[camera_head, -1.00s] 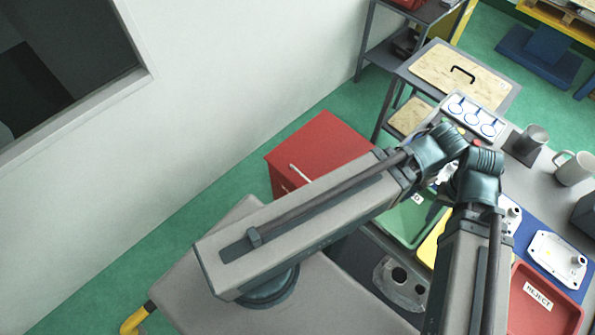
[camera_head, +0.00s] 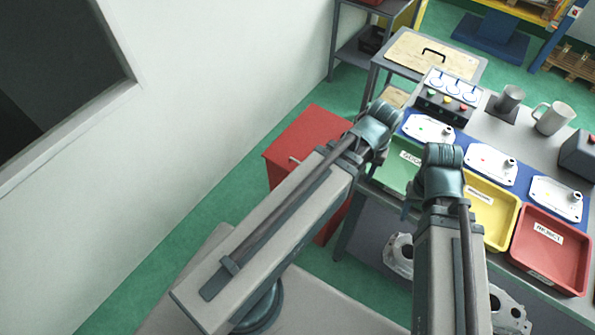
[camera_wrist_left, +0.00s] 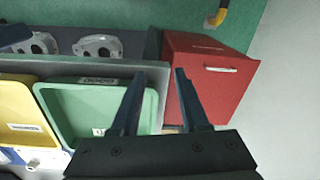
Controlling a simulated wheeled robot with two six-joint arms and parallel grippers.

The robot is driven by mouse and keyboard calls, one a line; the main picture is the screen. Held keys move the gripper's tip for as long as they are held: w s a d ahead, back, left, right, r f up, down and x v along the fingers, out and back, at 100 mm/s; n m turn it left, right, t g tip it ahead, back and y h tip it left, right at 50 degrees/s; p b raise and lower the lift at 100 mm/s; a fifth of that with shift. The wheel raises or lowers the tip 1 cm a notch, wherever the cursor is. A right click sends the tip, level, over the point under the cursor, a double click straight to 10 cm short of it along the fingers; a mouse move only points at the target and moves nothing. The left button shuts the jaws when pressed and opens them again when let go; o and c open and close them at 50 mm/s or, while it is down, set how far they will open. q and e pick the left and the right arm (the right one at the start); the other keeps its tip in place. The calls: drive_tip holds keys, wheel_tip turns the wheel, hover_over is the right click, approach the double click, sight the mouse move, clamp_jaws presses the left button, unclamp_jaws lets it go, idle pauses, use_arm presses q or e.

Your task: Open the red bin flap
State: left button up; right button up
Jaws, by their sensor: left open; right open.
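The red bin (camera_head: 305,140) is a red box on the green floor beside the wall, partly hidden behind my left arm in the head view. Its front, with a pale bar handle, shows in the left wrist view (camera_wrist_left: 208,88), and the flap looks closed. My left gripper (camera_wrist_left: 157,73) is open and empty, its fingers between the green tray and the red bin in that view, apart from the handle. My right gripper (camera_head: 410,208) is over the table's front edge by the green tray, mostly hidden by its own wrist.
Green (camera_head: 398,172), yellow (camera_head: 490,213) and red REJECT (camera_head: 550,250) trays line the table's front. White plates, a button box (camera_head: 445,105) and mugs stand behind. Castings (camera_head: 400,255) lie on the lower shelf. Green floor is free between the bin and the wall.

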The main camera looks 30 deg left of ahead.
use_arm(q)
drive_tip(key=w+a+f+n+t+b, duration=0.1)
drive_tip(key=w+a+f+n+b, duration=0.3)
drive_tip(key=a, duration=0.4)
drive_tip(key=w+a+f+n+b, duration=0.1)
drive_tip(key=a+f+n+b, duration=0.4)
drive_tip(key=a+n, duration=0.25)
drive_tip(key=w+a+f+n+t+b, duration=0.1)
drive_tip(key=w+a+f+n+b, duration=0.3)
drive_tip(key=a, duration=0.5)
drive_tip(key=shift+n+h, duration=0.25)
drive_tip(key=shift+h, duration=0.15)
drive_tip(key=f+b, duration=0.4)
drive_tip(key=w+f+b, duration=0.1)
drive_tip(key=f+b, duration=0.8)
drive_tip(key=f, duration=0.1)
drive_tip(key=shift+w+d, duration=0.4)
clamp_jaws()
